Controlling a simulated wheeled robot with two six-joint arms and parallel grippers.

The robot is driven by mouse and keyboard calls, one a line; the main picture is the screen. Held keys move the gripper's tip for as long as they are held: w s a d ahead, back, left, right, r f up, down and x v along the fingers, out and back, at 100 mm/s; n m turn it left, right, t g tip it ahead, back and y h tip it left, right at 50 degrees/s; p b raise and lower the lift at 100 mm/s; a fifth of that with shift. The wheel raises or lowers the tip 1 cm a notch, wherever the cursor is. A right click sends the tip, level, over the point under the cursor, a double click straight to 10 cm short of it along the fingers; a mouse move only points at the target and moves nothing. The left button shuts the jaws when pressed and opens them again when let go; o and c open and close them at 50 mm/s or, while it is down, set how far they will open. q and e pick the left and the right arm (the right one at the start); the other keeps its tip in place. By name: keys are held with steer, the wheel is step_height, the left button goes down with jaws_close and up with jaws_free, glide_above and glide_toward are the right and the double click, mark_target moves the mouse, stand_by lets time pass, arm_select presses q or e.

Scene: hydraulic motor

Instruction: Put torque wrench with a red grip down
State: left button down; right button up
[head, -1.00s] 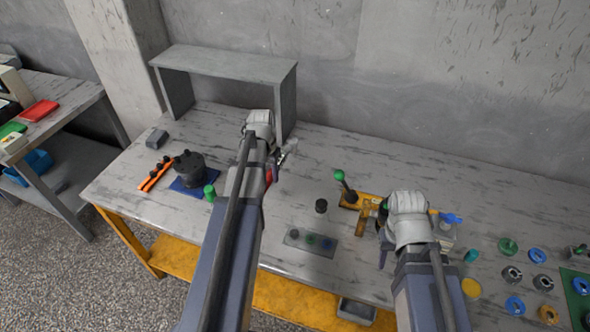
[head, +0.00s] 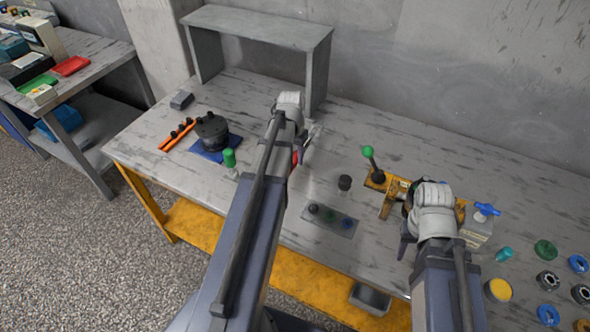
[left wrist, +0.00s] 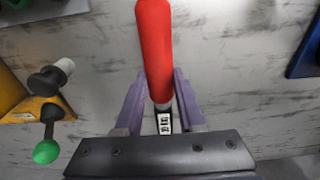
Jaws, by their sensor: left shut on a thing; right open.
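The torque wrench's red grip (left wrist: 154,45) shows large in the left wrist view, between the two purple fingers of my left gripper (left wrist: 160,100). A small scale window shows just below the grip. In the head view, only a bit of the red grip (head: 296,156) shows beside my left gripper (head: 300,150), above the middle of the table; my arm hides most of the wrench. I cannot tell whether the wrench touches the table. My right gripper (head: 405,240) is over the right part of the table, mostly hidden by its wrist, with a dark finger showing.
A dark motor housing (head: 211,130) stands on a blue mat (head: 215,150) at left, near an orange strip (head: 176,136). A grey shelf (head: 258,28) stands at the back. A yellow fixture (head: 376,184) with a green-knobbed lever and a grey plate (head: 328,220) lie right. Bare table lies between.

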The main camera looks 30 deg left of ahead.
arm_select(q)
steer(key=shift+f, duration=0.15)
arm_select(e)
steer(key=shift+f, duration=0.15)
arm_select(q)
step_height(320, 180, down, 3)
steer(key=b, duration=0.3)
steer(key=shift+f+b, duration=0.2)
steer(key=shift+b, duration=0.1)
arm_select(e)
step_height(320, 180, down, 4)
steer(key=shift+r, duration=0.25)
arm_select(q)
steer(key=shift+f, duration=0.2)
arm_select(e)
steer(key=shift+f, duration=0.15)
arm_select(q)
steer(key=c, duration=0.5)
jaws_free()
steer(key=shift+r, duration=0.2)
arm_select(e)
steer(key=shift+r, duration=0.2)
